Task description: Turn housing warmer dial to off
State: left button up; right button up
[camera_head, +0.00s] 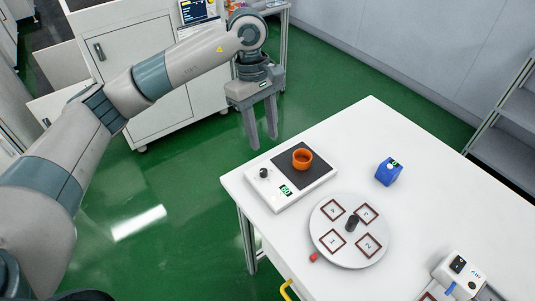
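The housing warmer (307,194) is a white box on the near-left part of the table, with a black heating plate on top. Its small black dial (264,172) is at the left end, and a green-lit display (286,190) that seems to read 60 is at the front. An orange round housing (302,158) sits on the plate. My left gripper (264,141) points down beyond the table's left edge, above and behind the dial in the picture. Its two fingers are apart with nothing between them. The dial's exact pointing is too small to tell. My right gripper is out of view.
The white table (420,200) also holds a round turntable (335,255) with numbered squares, a blue block (388,171), a small red piece (313,257) and a white switch box (458,270). A white cabinet (150,90) stands behind my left arm. Green floor is clear left of the table.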

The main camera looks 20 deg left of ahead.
aim_at(263, 170)
pick_arm(q)
jog(key=r, duration=0.1)
jog(key=r+m+y, duration=0.1)
jog(key=w+t, duration=0.1)
jog(key=shift+w+a+r+y, duration=0.1)
jog(key=shift+a+r+y, duration=0.2)
jog(key=shift+a+r, duration=0.1)
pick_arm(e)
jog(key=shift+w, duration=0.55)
pick_arm(q)
jog(key=shift+d+f, duration=0.1)
jog(key=shift+f, duration=0.05)
